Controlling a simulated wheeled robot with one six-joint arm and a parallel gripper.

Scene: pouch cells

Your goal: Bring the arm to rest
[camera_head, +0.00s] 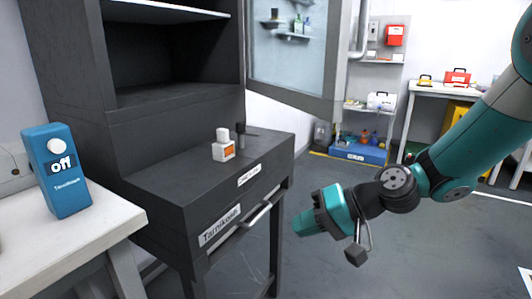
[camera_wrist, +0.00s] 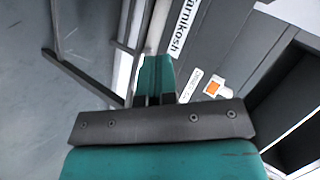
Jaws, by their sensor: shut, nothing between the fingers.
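My gripper (camera_head: 304,225) is at the end of the teal and dark arm. It hangs in free air in front of the dark cabinet (camera_head: 160,195), to the right of its drawer handle (camera_head: 258,214). In the wrist view the teal fingers (camera_wrist: 154,78) are together and hold nothing. The gripper appears apart from the cabinet and its handle.
The glass door (camera_head: 293,60) is open. Grey floor is clear around the arm.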

